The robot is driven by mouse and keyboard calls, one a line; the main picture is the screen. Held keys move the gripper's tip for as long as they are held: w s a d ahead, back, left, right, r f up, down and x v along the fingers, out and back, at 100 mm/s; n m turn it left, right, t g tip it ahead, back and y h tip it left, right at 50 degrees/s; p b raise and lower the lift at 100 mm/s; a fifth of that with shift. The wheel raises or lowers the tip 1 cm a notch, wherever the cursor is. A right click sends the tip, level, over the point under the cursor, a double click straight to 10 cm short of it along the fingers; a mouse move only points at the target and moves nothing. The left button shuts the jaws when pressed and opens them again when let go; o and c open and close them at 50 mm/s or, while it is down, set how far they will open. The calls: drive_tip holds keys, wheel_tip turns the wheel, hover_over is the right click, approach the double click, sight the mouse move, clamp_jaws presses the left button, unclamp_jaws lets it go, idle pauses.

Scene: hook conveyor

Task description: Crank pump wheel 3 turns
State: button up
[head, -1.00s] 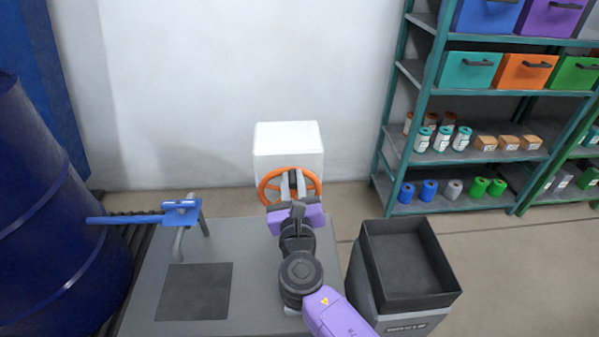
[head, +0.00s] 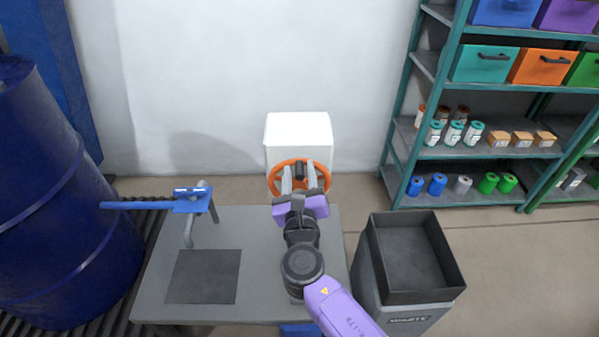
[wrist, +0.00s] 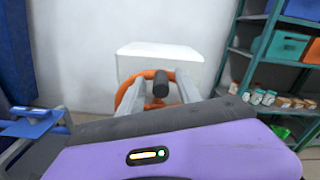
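The pump wheel is an orange ring (head: 299,161) on the front of a white box (head: 298,130), beyond the far edge of the grey table. A dark knob (head: 299,171) shows near the wheel's upper part. My gripper (head: 299,177) is in front of the wheel with its two grey fingers apart. The knob appears between the fingers, with gaps on both sides. In the wrist view, the knob (wrist: 160,83) also shows between the open fingers, and the orange rim (wrist: 124,102) shows behind them. My gripper hides the lower part of the wheel.
A grey table (head: 255,270) with a blue-handled fixture (head: 192,202) lies in front. A blue drum (head: 60,200) stands at left. A dark waste bin (head: 372,262) stands right of my arm. A stocked shelf (head: 432,202) is at the back right, with open floor before it.

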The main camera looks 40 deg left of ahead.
drive_tip(key=shift+d, duration=0.1)
drive_tip(key=p+v, duration=0.1)
drive_tip(key=v, duration=0.6)
drive_tip(key=shift+s+d, duration=0.2)
drive_tip(key=shift+s, duration=0.1)
